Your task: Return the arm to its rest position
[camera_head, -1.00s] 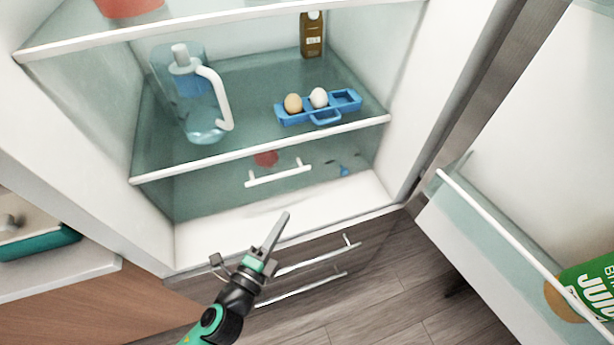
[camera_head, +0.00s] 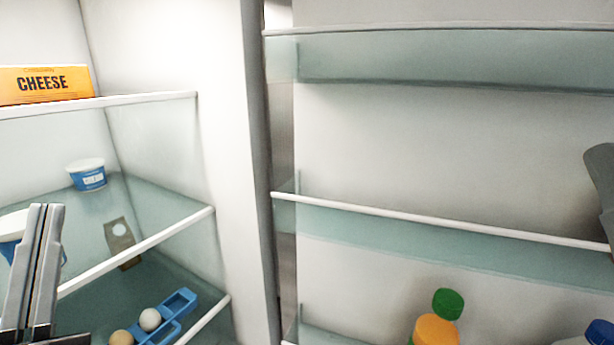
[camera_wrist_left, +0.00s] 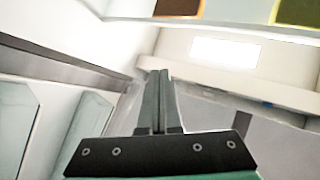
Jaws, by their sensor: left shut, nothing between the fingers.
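My left gripper (camera_head: 46,208) stands upright at the lower left of the head view, in front of the fridge shelves. Its two grey fingers are together, with nothing between them. The left wrist view also shows the fingers (camera_wrist_left: 160,75) closed and empty, pointing up the picture. Grey parts at the right edge of the head view are cut off, and I cannot tell whether they belong to my right gripper.
An open fridge fills the head view. Its left shelves hold a cheese box (camera_head: 45,84), a white-and-blue tub (camera_head: 87,175) and a blue egg holder (camera_head: 180,304) with two eggs. The door racks (camera_head: 450,230) are at right, with an orange bottle (camera_head: 436,330) with a green cap below.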

